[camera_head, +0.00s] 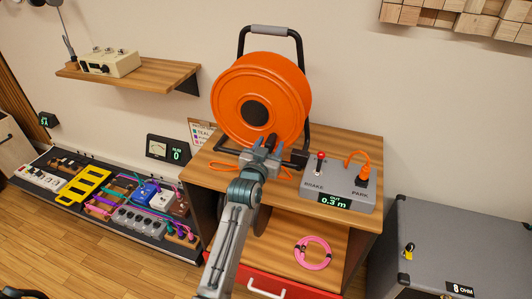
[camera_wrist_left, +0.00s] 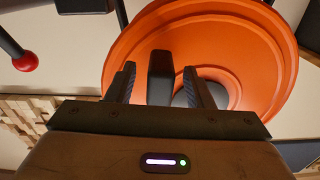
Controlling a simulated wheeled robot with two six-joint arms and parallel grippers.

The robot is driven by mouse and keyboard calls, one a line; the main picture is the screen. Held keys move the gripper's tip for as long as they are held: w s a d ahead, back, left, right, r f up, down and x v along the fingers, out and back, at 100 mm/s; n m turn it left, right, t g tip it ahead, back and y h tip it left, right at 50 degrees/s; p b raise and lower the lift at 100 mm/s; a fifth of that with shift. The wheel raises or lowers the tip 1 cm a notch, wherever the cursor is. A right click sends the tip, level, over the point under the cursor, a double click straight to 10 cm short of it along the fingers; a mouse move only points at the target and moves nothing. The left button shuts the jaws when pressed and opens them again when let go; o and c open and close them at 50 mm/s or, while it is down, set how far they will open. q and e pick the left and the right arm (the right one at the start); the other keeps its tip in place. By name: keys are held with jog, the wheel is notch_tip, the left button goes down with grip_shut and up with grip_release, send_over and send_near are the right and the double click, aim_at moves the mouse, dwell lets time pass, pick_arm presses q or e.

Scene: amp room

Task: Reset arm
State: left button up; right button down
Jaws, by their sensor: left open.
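My left gripper (camera_head: 265,146) is open in front of the lower part of an orange cable reel (camera_head: 236,92). In the left wrist view, its two fingers (camera_wrist_left: 165,85) stand on either side of a black handle (camera_wrist_left: 160,68) that juts from the reel. I cannot tell whether the fingers touch it. The reel (camera_wrist_left: 255,45) fills much of that view. It hangs upright in a black frame with a grey grip (camera_head: 270,31) on top. My right gripper is not in view.
A grey box (camera_head: 337,190) marked BRAKE and PARK has a red-tipped lever (camera_head: 320,158), an orange plug (camera_head: 362,177) and a display reading 0.3 m. A pink cable coil (camera_head: 313,252) lies on the lower shelf. A pedalboard (camera_head: 135,206) is at left, a grey cabinet (camera_head: 450,235) at right.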

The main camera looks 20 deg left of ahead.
pick_arm(q)
jog(key=shift+w, duration=0.45)
grip_shut()
